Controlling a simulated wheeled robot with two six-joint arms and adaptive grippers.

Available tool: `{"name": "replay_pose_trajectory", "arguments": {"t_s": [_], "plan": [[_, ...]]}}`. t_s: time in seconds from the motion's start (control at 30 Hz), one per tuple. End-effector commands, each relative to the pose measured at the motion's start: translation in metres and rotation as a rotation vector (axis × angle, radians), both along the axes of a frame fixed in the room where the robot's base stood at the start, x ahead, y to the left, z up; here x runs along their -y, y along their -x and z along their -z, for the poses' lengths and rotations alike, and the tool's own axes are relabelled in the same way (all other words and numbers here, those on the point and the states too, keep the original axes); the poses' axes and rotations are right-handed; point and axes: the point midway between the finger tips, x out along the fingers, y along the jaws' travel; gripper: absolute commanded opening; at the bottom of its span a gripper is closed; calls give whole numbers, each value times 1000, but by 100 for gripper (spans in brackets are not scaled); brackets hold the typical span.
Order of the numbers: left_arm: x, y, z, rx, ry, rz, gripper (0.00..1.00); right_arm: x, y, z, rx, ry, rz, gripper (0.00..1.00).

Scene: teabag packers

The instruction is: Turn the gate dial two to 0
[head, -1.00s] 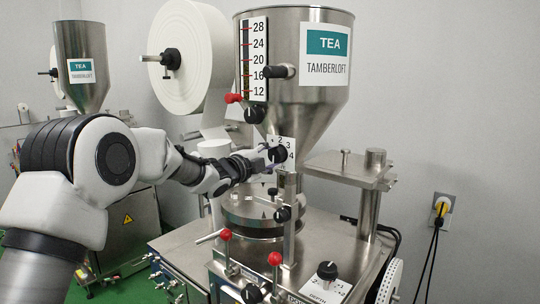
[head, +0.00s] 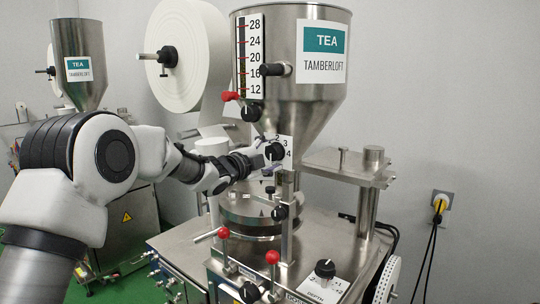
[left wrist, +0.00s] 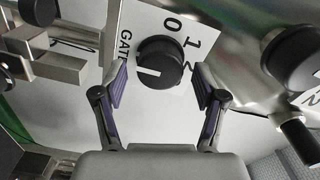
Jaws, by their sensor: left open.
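The gate dial (head: 274,151) is a round black knob on a white numbered plate below the hopper. The dial (left wrist: 160,60) shows close in the left wrist view, its white line aimed toward the lower left. Its plate (left wrist: 140,22) shows 0, 1, part of another digit and the start of the word GATE; whether it reads two is cut off. My left gripper (head: 264,158) is at the dial. In the left wrist view my left gripper (left wrist: 161,84) is open, with one purple-padded finger on each side of the dial and visible gaps. My right gripper is out of view.
The steel hopper (head: 325,70) rises above, with a level scale (head: 249,58) and red pointer (head: 231,96). Red-knobbed levers (head: 272,257) and a depth dial (head: 325,269) stand below. A paper roll (head: 190,55) is behind my arm.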

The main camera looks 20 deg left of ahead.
Motion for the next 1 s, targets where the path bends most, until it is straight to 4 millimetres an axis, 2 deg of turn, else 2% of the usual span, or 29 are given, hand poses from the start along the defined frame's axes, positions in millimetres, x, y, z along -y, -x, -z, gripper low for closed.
{"name": "replay_pose_trajectory", "arguments": {"t_s": [0.13, 0.23, 0.5, 0.63, 0.77, 1.0], "plan": [[-2, 4, 0, -2, 1, -1, 71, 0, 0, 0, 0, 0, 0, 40], [-7, 16, 0, -2, 2, -2, 71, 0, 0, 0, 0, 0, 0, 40], [-29, 80, 0, -2, 5, 0, 71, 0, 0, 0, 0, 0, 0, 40], [-36, 102, 0, -1, 3, 0, 71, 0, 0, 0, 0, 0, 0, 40], [-39, 111, 0, -1, 0, 1, 71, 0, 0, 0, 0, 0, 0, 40], [-39, 111, 1, -1, -2, 2, 71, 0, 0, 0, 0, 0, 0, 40]]}}
